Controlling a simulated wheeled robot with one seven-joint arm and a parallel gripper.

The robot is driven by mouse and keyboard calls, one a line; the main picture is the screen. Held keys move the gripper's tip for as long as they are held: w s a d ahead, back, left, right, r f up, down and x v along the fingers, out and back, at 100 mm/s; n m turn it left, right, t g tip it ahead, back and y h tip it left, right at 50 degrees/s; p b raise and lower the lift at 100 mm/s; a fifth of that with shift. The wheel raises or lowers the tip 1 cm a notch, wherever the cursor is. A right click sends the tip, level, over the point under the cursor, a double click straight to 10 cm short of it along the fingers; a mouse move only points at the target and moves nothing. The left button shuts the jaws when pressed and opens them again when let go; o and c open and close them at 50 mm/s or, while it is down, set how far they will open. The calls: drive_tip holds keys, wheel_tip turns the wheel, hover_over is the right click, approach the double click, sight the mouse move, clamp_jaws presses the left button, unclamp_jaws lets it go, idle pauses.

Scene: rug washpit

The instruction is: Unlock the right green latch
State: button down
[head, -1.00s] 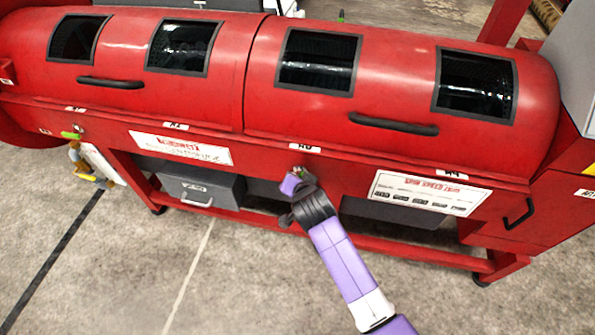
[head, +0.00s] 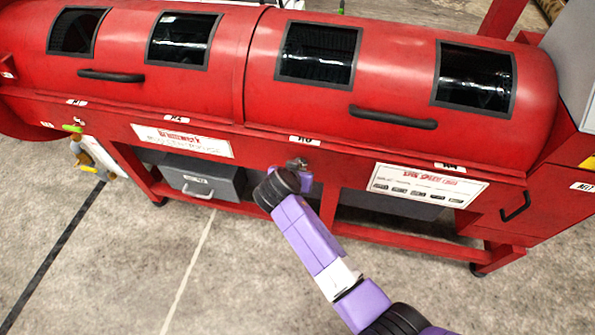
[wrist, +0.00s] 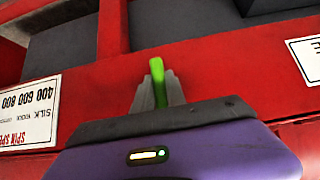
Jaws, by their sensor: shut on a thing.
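The right green latch (wrist: 158,82) shows in the wrist view as a bright green lever between my gripper's grey fingers, against the red frame of the machine. My gripper (wrist: 158,92) is shut on it. In the head view my gripper (head: 299,164) is at the red front rail, below the middle seam between the lids. There the latch is hidden or too small to make out. The right lid (head: 400,80) lies down on the machine, with its black handle (head: 393,118) to the right of my gripper. Another green latch (head: 72,128) is at the far left.
The red machine (head: 200,110) spans the view. A left lid with a black handle (head: 111,76) is beside the right one. A grey box (head: 203,180) sits under the frame. A lower red bar (head: 410,245) runs near the floor. Concrete floor in front is clear.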

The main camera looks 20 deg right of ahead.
drive_tip(key=c, duration=1.4)
unclamp_jaws()
drive_tip(key=shift+o, duration=0.2)
drive_tip(key=p+v, duration=0.1)
drive_tip(key=v, duration=0.6)
drive_tip(key=shift+s+a+r, duration=0.15)
drive_tip(key=shift+s+r, duration=0.05)
drive_tip(key=shift+r, duration=0.05)
